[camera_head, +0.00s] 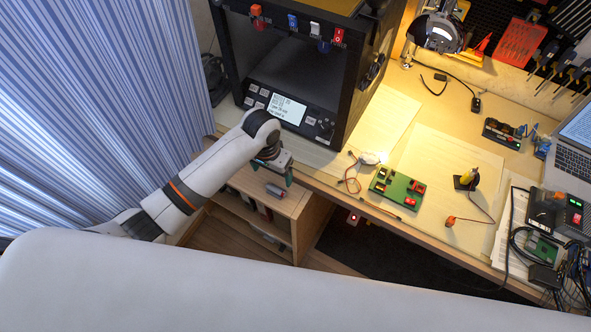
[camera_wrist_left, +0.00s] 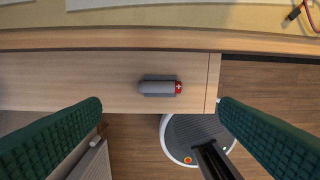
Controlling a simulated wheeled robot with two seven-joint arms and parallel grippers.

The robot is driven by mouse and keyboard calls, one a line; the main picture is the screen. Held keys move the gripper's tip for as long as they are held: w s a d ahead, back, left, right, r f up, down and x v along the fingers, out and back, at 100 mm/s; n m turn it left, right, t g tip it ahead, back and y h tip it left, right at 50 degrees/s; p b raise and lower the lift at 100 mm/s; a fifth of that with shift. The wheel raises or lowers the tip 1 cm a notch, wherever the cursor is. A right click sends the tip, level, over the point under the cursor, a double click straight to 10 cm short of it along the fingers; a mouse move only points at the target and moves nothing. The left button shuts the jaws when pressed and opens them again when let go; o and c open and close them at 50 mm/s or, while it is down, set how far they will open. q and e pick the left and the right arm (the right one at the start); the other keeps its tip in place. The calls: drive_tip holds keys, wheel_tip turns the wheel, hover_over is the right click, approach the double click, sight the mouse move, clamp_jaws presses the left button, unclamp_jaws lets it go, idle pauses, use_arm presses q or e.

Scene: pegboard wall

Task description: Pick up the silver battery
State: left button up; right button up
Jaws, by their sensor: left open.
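The silver battery (camera_wrist_left: 158,88) is a grey cylinder with a red end. It lies on its side on a light wooden cabinet top (camera_wrist_left: 60,82), near that top's right end in the left wrist view. In the head view the battery (camera_head: 275,191) shows just below my left gripper (camera_head: 272,172). My left gripper (camera_wrist_left: 160,125) is open and empty, with its green-padded fingers wide apart. The battery lies ahead of the fingers and between their lines, not touched by either. My right gripper is not in view.
The workbench (camera_head: 440,160) edge runs just beyond the cabinet. A black 3D-printer-like machine (camera_head: 295,60) stands behind my left gripper. A green circuit board (camera_head: 397,187) and wires lie on the bench to the right. A striped curtain (camera_head: 95,80) hangs at left.

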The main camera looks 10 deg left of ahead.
use_arm(q)
wheel_tip(320, 180, up, 2)
drive_tip(key=w, duration=0.1)
hover_over(276, 189)
drive_tip(key=f, duration=0.4)
drive_tip(key=shift+w+a+f+p, duration=0.15)
drive_tip(key=shift+a+f+p, duration=0.15)
drive_tip(key=shift+a, duration=0.1)
drive_tip(key=shift+w+d+f, duration=0.1)
drive_tip(key=shift+f, duration=0.5)
drive_tip(key=f, duration=0.4)
drive_tip(key=shift+s+d+f+p, duration=0.2)
drive_tip(key=shift+s+d+p, duration=0.05)
drive_tip(key=shift+s+p, duration=0.1)
drive_tip(key=shift+f, duration=0.35)
drive_tip(key=shift+w, duration=0.1)
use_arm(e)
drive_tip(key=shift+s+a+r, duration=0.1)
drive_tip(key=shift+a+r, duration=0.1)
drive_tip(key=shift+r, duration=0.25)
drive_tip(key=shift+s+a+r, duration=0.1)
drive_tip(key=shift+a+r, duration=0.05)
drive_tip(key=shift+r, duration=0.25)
use_arm(q)
drive_tip(key=shift+c, duration=0.3)
drive_tip(key=c, duration=1)
